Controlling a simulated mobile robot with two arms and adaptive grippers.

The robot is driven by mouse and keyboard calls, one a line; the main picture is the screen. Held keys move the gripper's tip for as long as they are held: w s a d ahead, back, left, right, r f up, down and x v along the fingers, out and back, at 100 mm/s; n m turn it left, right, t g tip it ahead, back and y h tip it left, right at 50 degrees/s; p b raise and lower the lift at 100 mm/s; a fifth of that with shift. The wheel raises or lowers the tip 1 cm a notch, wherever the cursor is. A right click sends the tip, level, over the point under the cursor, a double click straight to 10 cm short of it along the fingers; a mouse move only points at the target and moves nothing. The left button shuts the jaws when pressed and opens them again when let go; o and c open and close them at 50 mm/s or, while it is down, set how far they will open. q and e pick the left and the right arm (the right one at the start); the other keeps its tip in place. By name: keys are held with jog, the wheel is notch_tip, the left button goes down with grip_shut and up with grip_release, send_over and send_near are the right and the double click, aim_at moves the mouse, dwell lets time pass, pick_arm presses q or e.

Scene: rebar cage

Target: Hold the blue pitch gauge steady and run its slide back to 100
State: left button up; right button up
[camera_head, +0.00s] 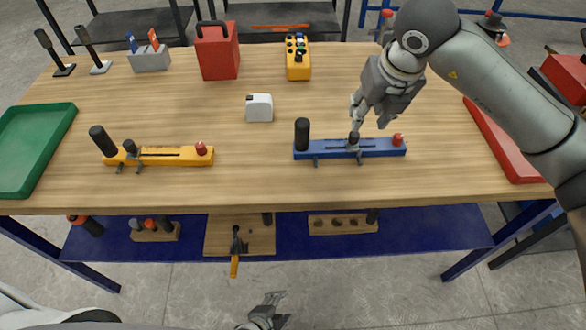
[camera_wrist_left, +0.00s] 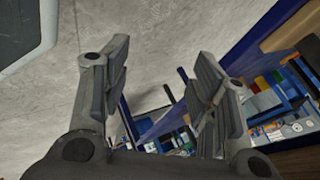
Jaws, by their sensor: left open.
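The blue pitch gauge (camera_head: 384,148) lies on the bench, right of centre, with a black upright handle (camera_head: 302,134) at its left end and a red knob (camera_head: 398,139) at its right end. Its slide, with a dark knob (camera_head: 353,138), stands near mid-bar; scale marks are too small to read. My right gripper (camera_head: 369,126) is just above the slide with its fingers apart, the left finger at or very near the slide knob; contact is unclear. My left gripper (camera_head: 268,312) is low in front of the bench, away from the gauge. The left wrist view shows it open and empty (camera_wrist_left: 155,90).
A yellow gauge (camera_head: 178,156) lies to the left, and a white block (camera_head: 259,108) behind centre. A green tray (camera_head: 30,140) and a red tray (camera_head: 500,142) flank the bench. A red box (camera_head: 218,52) stands at the back. A blue lower shelf (camera_head: 290,232) holds tools.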

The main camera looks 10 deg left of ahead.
pick_arm(q)
jog(key=w+d+r+m+t+h, duration=0.1)
jog(key=w+d+r+m+t, duration=0.1)
jog(key=w+d+r+m, duration=0.3)
jog(key=w+d+r+m+t+h, duration=0.1)
jog(key=d+r, duration=0.2)
jog(key=r, duration=0.5)
jog(key=w+d+r+m+t+h, duration=0.1)
jog(key=d+r+m+t, duration=0.15)
jog(key=r, duration=0.65)
jog(key=w+d+r+m+t+h, duration=0.1)
jog(key=d+r+m+h, duration=0.2)
jog(key=r, duration=0.7)
jog(key=w+d+r+m+t, duration=0.1)
jog(key=d+r+m+t, duration=0.1)
jog(key=r+m, duration=0.5)
jog(key=m+t+y, duration=0.2)
jog(key=m+y, duration=0.1)
jog(key=y, duration=0.5)
send_near(300, 139)
jog(key=shift+w+d+f, duration=0.15)
jog(key=shift+w+d, duration=0.2)
jog(key=shift+d, duration=0.1)
jog(key=shift+w+a, duration=0.15)
jog(key=shift+a, duration=0.05)
jog(key=shift+w, duration=0.35)
jog(key=w, duration=1)
jog(key=shift+d, duration=0.15)
jog(key=shift+c, duration=0.2)
